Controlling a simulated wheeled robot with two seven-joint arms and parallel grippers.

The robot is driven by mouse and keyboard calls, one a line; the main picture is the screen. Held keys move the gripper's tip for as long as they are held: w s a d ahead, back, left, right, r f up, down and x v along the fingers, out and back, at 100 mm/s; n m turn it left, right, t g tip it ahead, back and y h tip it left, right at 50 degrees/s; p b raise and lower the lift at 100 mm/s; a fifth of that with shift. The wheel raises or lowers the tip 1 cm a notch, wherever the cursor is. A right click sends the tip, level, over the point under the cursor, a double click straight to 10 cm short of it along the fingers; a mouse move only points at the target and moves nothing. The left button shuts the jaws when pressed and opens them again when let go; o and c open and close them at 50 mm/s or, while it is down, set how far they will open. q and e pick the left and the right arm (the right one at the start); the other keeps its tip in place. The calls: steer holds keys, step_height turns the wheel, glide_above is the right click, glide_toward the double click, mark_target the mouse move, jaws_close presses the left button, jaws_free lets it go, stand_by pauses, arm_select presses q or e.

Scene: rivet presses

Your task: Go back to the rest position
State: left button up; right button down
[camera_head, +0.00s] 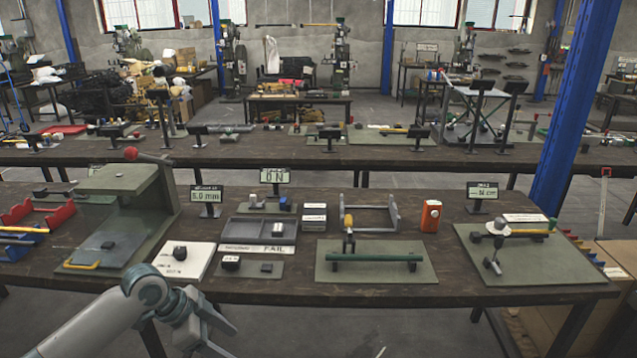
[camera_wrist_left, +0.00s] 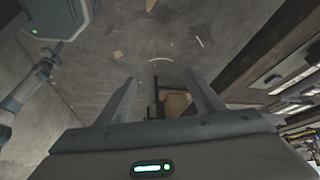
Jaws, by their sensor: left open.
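My left gripper (camera_head: 205,335) is at the lower left of the head view, in front of the workbench's near edge and apart from it. In the left wrist view its two fingers (camera_wrist_left: 160,100) stand well apart, with nothing between them but the floor and a box further off. It is open and empty. My right gripper is in neither view.
The dark workbench (camera_head: 300,290) carries a green press (camera_head: 130,210), a grey tray (camera_head: 262,230), two green mats with fixtures, an orange box (camera_head: 431,215) and small displays. A blue post (camera_head: 572,120) stands at the right. Bare floor lies in front of the bench.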

arm_select(q)
steer(key=w+a+f+n+t, duration=0.1)
steer(key=w+a+f+n, duration=0.15)
steer(key=f, duration=0.55)
steer(key=w+a+f+n+t, duration=0.1)
steer(key=w+f+n, duration=0.15)
steer(key=f, duration=0.65)
steer(key=s+a+f+n+y, duration=0.2)
steer(key=s+f, duration=0.3)
steer(key=f, duration=0.5)
steer(key=s+a+f+n+y, duration=0.1)
steer(key=s+a+f+n, duration=0.3)
steer(key=f, duration=0.7)
steer(key=s+f+g+y, duration=0.1)
steer(key=s+f, duration=0.7)
steer(key=s, duration=0.4)
steer(key=s+f+y, duration=0.1)
steer(key=s+f, duration=0.8)
steer(key=s, duration=0.3)
steer(key=s+d+f+g, duration=0.1)
steer(key=s+f, duration=0.1)
steer(key=s, duration=1)
steer(key=s+d+f+g, duration=0.1)
steer(key=s+d+f, duration=0.1)
steer(key=s, duration=1)
steer(key=shift+s+d+f+n+y, duration=0.15)
steer(key=shift+d+f+n+y, duration=0.2)
steer(key=shift+f, duration=0.4)
